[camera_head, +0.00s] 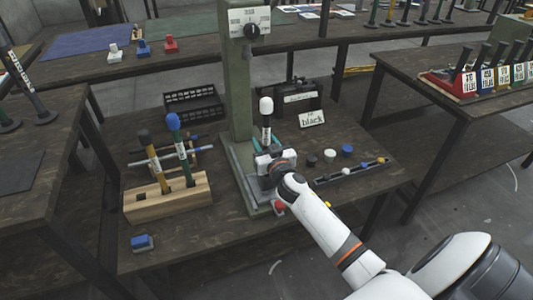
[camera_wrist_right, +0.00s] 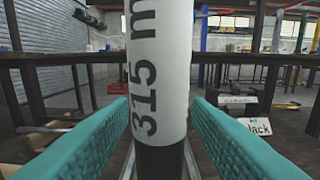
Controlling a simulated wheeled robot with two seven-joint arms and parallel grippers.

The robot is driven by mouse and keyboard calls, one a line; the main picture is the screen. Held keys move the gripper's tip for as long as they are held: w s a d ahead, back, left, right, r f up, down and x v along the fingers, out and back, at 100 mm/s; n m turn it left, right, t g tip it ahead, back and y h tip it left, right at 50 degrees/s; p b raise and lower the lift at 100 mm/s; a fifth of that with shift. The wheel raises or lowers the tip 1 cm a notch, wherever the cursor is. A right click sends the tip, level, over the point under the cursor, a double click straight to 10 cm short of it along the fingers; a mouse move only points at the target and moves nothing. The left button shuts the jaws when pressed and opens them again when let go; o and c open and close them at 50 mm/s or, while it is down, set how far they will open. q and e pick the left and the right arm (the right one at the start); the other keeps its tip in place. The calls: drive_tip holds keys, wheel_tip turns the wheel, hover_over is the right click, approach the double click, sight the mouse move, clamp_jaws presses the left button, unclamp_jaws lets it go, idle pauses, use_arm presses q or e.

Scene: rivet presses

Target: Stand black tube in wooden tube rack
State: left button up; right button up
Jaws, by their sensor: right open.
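A tube (camera_head: 266,122) with a white cap, a white label and a dark body stands upright at the press, in front of the green column. In the right wrist view the tube (camera_wrist_right: 158,70) shows the label "315 m" and a black lower part. My right gripper (camera_head: 268,158) is around it; its teal finger pads stand either side with gaps, so it is open. The tube's foot is hidden. The wooden tube rack (camera_head: 180,209) is on the left of the bench, holding a blue-capped tube (camera_head: 179,145) and a dark-capped tube (camera_head: 152,152), both leaning. My left gripper is not in view.
The press column (camera_head: 239,85) stands between rack and black case (camera_head: 292,97). A "black" sign (camera_head: 312,118), loose caps (camera_head: 330,155) and a narrow tray (camera_head: 350,172) lie right. A blue block (camera_head: 142,243) is before the rack; a black crate (camera_head: 193,102) is behind.

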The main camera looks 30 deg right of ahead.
drive_tip(key=shift+w, duration=0.4)
drive_tip(key=shift+c, duration=0.3)
clamp_jaws()
drive_tip(key=shift+r, duration=0.1)
